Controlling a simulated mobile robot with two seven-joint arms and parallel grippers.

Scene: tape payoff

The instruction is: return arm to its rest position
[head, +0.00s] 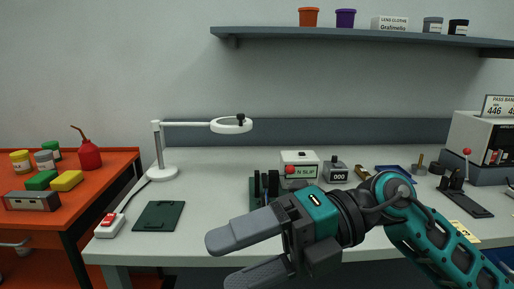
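My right gripper (224,264) reaches in from the lower right on a teal and dark grey arm. It is in front of the front edge of the grey workbench (215,195), nearest the camera. Its two grey fingers point left and stand apart, with nothing visible between them. The lower finger is partly cut off by the bottom of the picture. The arm and gripper hide part of the bench's front edge. My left gripper is not in view.
Behind the gripper stand a dark green fixture (256,190), a white SLIP box (299,158) and a counter (335,173). A lamp (162,172), green mat (158,215) and red-switch box (110,225) are left. A lever press (465,185) is right. An orange cart (100,165) adjoins.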

